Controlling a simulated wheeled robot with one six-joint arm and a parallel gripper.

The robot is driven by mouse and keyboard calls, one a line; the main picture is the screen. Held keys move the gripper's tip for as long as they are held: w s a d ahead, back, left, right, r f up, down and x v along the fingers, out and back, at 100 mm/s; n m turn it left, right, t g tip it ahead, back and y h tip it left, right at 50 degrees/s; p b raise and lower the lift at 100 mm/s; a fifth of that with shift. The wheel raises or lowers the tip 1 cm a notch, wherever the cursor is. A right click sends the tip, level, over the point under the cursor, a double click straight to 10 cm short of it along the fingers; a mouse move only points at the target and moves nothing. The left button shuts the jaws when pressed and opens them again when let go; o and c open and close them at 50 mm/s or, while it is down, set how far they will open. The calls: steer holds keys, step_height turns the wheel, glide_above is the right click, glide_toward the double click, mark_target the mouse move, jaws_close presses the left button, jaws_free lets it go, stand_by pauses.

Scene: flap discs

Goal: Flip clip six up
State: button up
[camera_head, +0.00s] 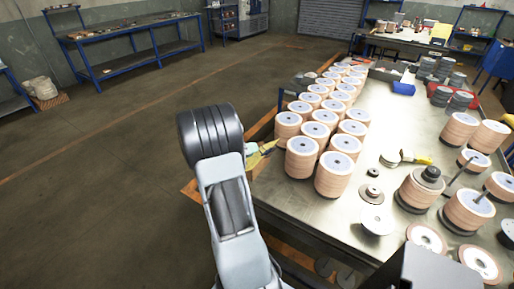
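I cannot make out any numbered clip, so I cannot tell which thing is clip six. A small yellow-green piece (264,152) shows at the near left edge of the metal table, just right of my arm and partly behind it. It is too small to tell what it is or which way it is turned. My arm rises in the foreground left of the table, with a dark ribbed joint at its top. My gripper's fingers do not show; they are hidden or out of the frame.
The metal table (319,216) carries rows of stacked flap discs (333,174). A yellow-handled tool (415,159) lies mid-table, near loose discs and more stacks at right. A blue bin (403,88) stands farther back. Open floor lies left, with a blue workbench (139,58) by the wall.

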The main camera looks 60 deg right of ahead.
steer(key=shift+x, duration=1.7)
jaws_close()
